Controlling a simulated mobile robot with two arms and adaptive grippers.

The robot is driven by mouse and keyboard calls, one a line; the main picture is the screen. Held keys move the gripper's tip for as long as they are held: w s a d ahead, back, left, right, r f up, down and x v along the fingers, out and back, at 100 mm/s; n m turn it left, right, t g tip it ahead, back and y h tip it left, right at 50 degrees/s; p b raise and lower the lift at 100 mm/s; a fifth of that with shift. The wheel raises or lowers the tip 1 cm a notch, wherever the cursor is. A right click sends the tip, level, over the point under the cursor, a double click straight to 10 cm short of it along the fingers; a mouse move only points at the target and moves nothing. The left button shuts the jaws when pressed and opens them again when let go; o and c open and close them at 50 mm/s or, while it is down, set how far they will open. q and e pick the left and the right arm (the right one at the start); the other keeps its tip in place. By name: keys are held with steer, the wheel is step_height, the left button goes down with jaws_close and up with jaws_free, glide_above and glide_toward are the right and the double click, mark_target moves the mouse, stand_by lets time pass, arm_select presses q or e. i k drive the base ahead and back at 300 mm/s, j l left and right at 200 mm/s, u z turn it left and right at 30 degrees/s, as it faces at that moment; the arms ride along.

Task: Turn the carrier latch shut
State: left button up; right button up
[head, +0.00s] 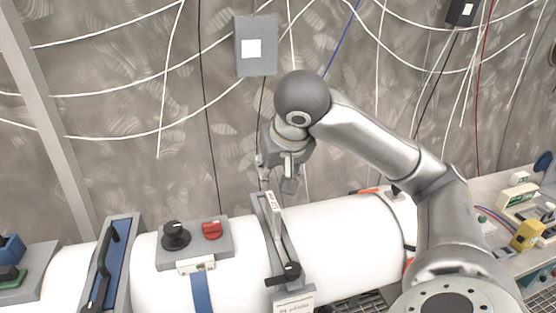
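A grey clamp band (262,222) crosses the white cylinder. A pale upright lever with a small label (274,212) stands on the band. A black knob on a short dark bar (289,271) sits at the band's near end. I cannot tell for certain which of these parts is the carrier latch. My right gripper (276,180) points down just above the far end of the band, near the lever's top. Its fingers look spread and nothing shows between them. I cannot tell whether it touches the lever. My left gripper is out of view.
The white cylinder (345,240) runs across the front. It carries a grey panel with a black knob (175,236) and red switch (212,230), and a black handle (104,262) at left. A cluttered bench (515,205) stands at right. Cables hang on the wall behind.

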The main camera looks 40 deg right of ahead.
mark_target(293, 269)
steer(key=k+j, duration=0.75)
steer(key=k, duration=0.15)
steer(key=k+j, duration=0.7)
steer(key=k, duration=0.15)
